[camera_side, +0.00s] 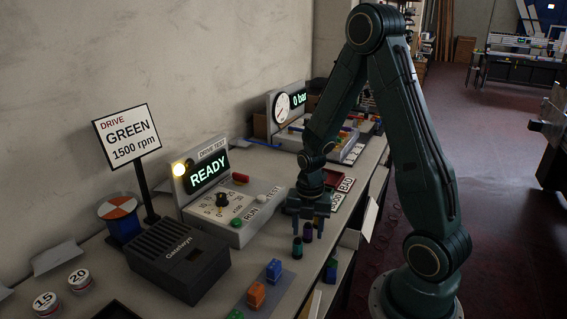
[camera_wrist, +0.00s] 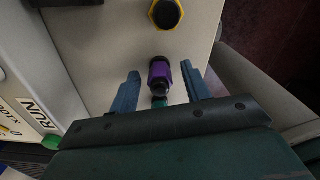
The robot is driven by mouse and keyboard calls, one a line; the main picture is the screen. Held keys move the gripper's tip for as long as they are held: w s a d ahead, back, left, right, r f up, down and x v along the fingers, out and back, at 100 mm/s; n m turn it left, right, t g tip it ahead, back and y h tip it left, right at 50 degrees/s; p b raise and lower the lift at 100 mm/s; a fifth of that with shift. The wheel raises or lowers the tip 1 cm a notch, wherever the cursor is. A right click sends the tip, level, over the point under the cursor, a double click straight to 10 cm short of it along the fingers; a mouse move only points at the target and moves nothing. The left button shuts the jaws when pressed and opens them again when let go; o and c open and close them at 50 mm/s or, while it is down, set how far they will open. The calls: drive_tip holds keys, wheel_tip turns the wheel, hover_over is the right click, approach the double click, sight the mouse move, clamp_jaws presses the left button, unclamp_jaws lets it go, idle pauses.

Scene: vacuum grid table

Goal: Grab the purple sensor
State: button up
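The purple sensor (camera_side: 308,232) is a small upright cylinder standing on the bench, in a short row with other sensors. In the wrist view the purple sensor (camera_wrist: 159,72) appears between my two fingertips, with a visible gap on each side. My gripper (camera_side: 308,216) points down over the row. In the wrist view my gripper (camera_wrist: 160,70) has its fingers spread and holds nothing. How far the fingertips are above the sensor is hard to tell.
A teal sensor (camera_side: 297,248) and a yellow-topped dark sensor (camera_side: 319,225) stand close on either side of the purple one. The drive test box (camera_side: 232,208) is to the left. Blue (camera_side: 273,270) and orange (camera_side: 256,293) blocks sit nearer the camera. The bench edge is close on the right.

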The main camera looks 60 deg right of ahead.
sight(308, 224)
drive_tip(key=c, duration=0.9)
drive_tip(key=shift+r, duration=0.2)
wheel_tip(308, 224, up, 20)
drive_tip(key=shift+f, duration=0.15)
idle(0.6)
